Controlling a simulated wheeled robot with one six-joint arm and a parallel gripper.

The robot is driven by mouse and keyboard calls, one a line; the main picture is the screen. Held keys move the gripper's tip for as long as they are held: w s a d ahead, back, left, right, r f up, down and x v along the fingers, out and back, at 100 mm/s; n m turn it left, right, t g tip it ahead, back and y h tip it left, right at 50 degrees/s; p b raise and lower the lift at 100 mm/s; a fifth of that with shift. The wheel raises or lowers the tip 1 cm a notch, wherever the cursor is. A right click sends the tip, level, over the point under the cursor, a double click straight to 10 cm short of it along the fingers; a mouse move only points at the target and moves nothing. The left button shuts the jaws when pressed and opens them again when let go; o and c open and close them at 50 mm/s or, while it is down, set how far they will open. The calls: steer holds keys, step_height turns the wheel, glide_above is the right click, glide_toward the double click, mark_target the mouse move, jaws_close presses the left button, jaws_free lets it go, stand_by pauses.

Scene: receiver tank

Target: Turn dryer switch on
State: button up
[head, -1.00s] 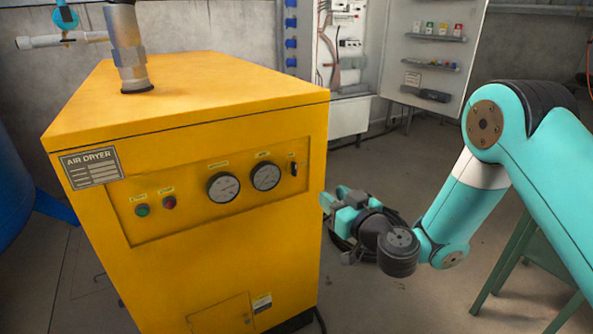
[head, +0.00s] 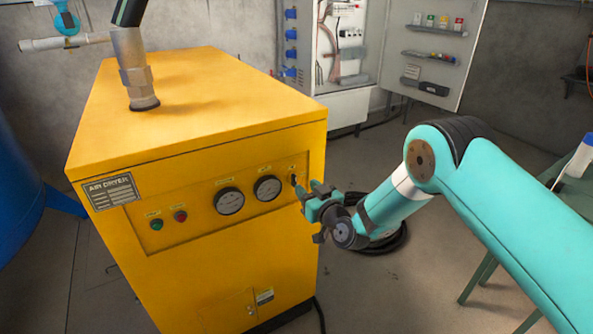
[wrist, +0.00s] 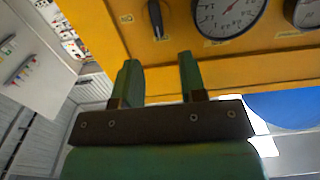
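The yellow air dryer (head: 215,280) stands at left centre in the head view. Its black dryer switch (head: 294,180) is at the right end of the front panel, partly next to my fingers. In the wrist view the switch (wrist: 155,20) is a narrow black lever, nearly upright in the picture. My gripper (head: 309,190) is just in front of the panel's right end in the head view. In the wrist view my gripper (wrist: 160,75) is open and empty, its two green fingers apart. The switch lies beyond the gap between them, with no contact visible.
Two gauges (head: 229,201) (head: 267,188) sit left of the switch. Green (head: 156,225) and red (head: 181,216) buttons are farther left. A pipe (head: 133,75) rises from the dryer top. An open electrical cabinet (head: 350,105) stands behind. A green table (head: 545,205) is at right.

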mark_target(296, 177)
steer(key=x, duration=0.7)
steer(key=shift+d, duration=0.1)
jaws_close()
